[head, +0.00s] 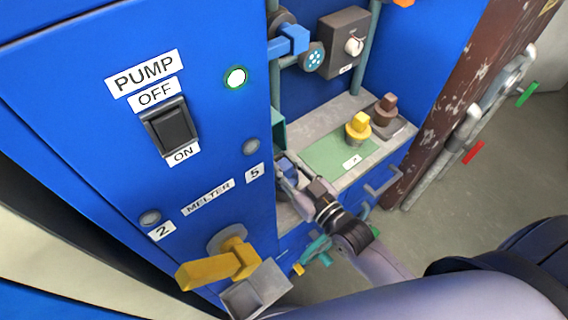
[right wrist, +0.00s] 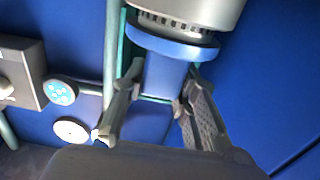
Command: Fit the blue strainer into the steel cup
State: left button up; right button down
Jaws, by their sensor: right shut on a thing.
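My right gripper (right wrist: 158,92) is shut on the blue block-shaped handle of the blue strainer (right wrist: 164,75), one finger on each side. The strainer's wide blue rim (right wrist: 172,46) lies close under the steel cup (right wrist: 195,9) at the top of the right wrist view. A dark slotted band shows between rim and cup; I cannot tell how far the strainer sits inside. In the head view my right gripper (head: 286,178) reaches in beside the blue cabinet's edge, which hides the cup. A bit of blue shows at its fingers. My left gripper is not in view.
The blue pump cabinet (head: 90,130) stands close left of the gripper, with a yellow melter handle (head: 215,265) jutting out below. A teal upright pipe (right wrist: 112,50) stands just behind the fingers. A yellow knob (head: 359,127) and a brown knob (head: 384,110) stand on the ledge.

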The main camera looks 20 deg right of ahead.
jog(key=shift+f, duration=0.2)
jog(key=c, duration=1.3)
grip_release()
jog(key=shift+c, duration=0.2)
jog(key=shift+o, duration=0.3)
jog(key=shift+r, duration=0.3)
jog(key=v, duration=1.2)
jog(key=shift+b, duration=0.4)
